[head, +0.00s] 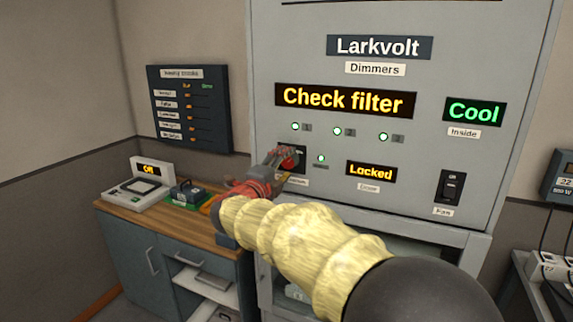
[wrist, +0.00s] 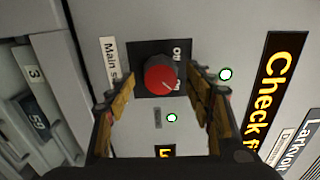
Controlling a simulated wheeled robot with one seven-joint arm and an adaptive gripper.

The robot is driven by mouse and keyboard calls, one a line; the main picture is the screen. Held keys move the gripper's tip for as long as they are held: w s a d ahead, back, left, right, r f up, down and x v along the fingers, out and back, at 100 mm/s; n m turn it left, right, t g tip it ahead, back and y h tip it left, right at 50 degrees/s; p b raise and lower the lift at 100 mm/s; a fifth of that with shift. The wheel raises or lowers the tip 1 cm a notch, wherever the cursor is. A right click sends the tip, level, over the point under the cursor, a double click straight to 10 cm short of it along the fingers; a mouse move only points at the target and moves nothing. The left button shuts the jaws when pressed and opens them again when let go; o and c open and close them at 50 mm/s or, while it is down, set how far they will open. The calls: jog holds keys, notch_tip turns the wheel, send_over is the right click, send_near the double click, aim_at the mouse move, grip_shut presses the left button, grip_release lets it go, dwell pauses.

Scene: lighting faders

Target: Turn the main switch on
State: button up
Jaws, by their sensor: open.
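The main switch is a red rotary knob (wrist: 161,76) on a black plate (wrist: 143,49) of the grey cabinet, beside a label reading "Main s…". In the wrist view it lies between the tips of my gripper (wrist: 155,92), which is open. The knob's pointer line slants; I cannot tell for certain which marking it points to. In the head view the knob (head: 289,163) is partly covered by my gripper (head: 283,160), which is at the panel. I cannot tell whether the fingers touch the knob.
The cabinet (head: 480,40) shows "Check filter" (head: 345,99), "Cool" (head: 474,112) and "Locked" (head: 371,171) displays, and several lit green lamps. A black rocker switch (head: 451,187) is at the right. A wooden-topped counter (head: 135,216) with devices stands left of the cabinet.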

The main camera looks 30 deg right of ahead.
jog(key=v, duration=1)
jog(key=shift+s+a, duration=0.25)
